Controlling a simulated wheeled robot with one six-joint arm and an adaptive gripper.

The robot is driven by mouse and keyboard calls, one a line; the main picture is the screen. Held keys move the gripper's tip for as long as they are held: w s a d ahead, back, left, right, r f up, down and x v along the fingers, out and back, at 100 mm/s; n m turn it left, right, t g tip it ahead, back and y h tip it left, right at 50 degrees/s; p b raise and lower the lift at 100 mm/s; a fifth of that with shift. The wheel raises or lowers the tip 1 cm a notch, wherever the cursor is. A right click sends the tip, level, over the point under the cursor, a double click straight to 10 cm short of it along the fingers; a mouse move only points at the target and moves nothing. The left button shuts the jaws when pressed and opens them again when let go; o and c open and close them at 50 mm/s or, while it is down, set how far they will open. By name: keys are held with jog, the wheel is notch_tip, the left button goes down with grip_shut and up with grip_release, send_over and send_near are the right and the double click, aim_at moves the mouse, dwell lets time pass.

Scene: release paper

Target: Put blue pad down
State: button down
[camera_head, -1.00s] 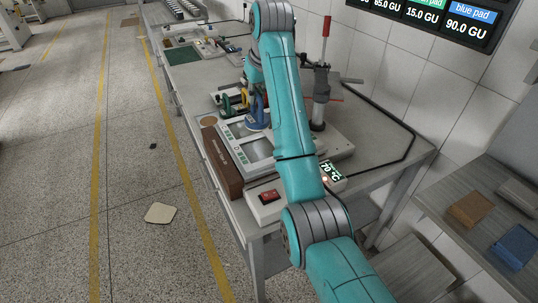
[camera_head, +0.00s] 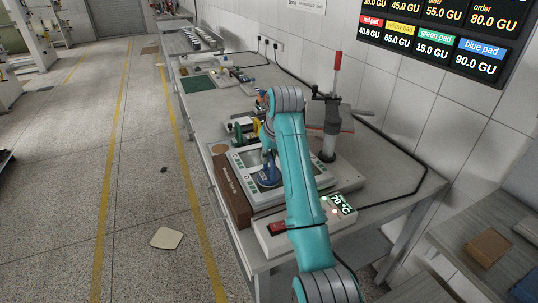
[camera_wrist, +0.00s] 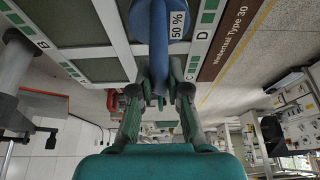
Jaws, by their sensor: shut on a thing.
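The blue pad (camera_head: 267,177) is upright, with its round base at or just above a panel of the white test device (camera_head: 240,178). I cannot tell whether it touches. My gripper (camera_wrist: 158,88) is shut on the blue pad's handle; the pad also shows in the wrist view (camera_wrist: 160,18) with a "50 %" label. In the wrist view the device's panels (camera_wrist: 68,22) show around it, with letters B and D readable.
A green pad (camera_head: 238,132) stands behind the device. A brown box (camera_head: 231,187) lies along its left side, and a heater box reading 70 °C (camera_head: 280,240) is in front. A post with a red top (camera_head: 329,130) stands right.

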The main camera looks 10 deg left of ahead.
dwell(0.3)
jog(key=c, duration=1.2)
grip_release()
jog(key=shift+o, duration=0.2)
